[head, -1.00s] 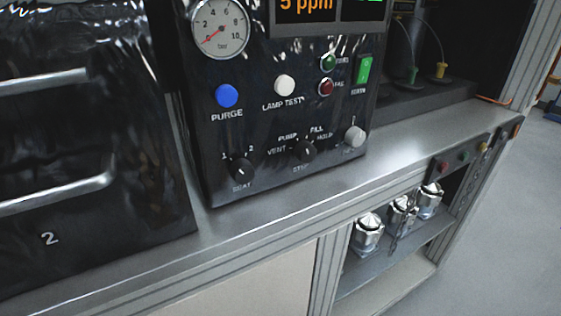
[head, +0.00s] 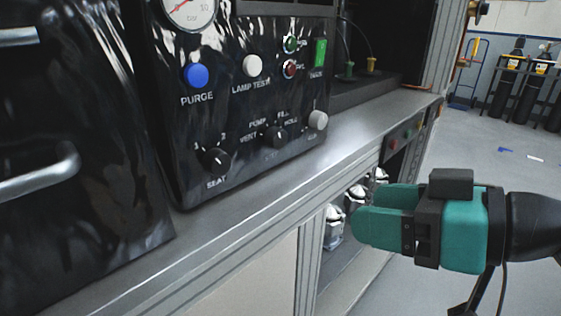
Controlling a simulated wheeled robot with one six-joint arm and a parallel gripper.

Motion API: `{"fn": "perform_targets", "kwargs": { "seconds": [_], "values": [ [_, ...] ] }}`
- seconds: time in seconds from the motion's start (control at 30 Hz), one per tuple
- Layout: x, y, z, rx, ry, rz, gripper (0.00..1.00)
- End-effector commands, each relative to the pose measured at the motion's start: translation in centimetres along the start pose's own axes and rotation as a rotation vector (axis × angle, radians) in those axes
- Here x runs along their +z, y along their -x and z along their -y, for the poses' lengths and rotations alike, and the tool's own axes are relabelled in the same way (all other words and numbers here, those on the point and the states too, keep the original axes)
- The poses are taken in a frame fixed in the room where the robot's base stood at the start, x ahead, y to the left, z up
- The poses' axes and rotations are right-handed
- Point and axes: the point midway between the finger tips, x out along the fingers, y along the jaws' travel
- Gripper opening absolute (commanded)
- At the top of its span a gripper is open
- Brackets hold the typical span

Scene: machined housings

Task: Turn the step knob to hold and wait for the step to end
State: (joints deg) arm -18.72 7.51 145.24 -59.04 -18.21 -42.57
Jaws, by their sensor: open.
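The step knob (head: 276,137) is a small black knob low on the glossy black control panel (head: 240,108) in the head view. The labels VENT, PUMP, FILL and HOLD stand around it, with HOLD at its upper right. Its pointer is too small to read surely. My gripper (head: 370,213), with teal fingers, is at the lower right, in front of the bench edge. It is open, with nothing seen between its fingers, and clear of the knob.
A seat knob (head: 216,160) is left of the step knob and a grey knob (head: 318,121) is right of it. A blue purge button (head: 195,76) and white lamp test button (head: 252,66) are above. The steel bench ledge (head: 300,170) is clear in front.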

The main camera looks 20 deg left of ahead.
Motion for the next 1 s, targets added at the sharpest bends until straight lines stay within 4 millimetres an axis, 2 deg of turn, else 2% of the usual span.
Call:
{"fn": "perform_targets", "kwargs": {
  "seconds": [0.03, 0.2, 0.37, 0.47, 1.0],
  "values": [
    [0.5, -1.1, -1.0, 0.025, 0.014, -0.082, 0.64],
    [-0.7, -2.1, -3.5, 0.144, 0.053, -0.272, 0.64],
    [-1.5, -2.6, -4.5, 0.194, 0.061, -0.322, 0.64],
    [-2.1, -3.6, -4.7, 0.195, 0.064, -0.323, 0.64],
    [-6.2, -14.5, -6.7, 0.194, 0.064, -0.322, 0.64]
  ]
}}
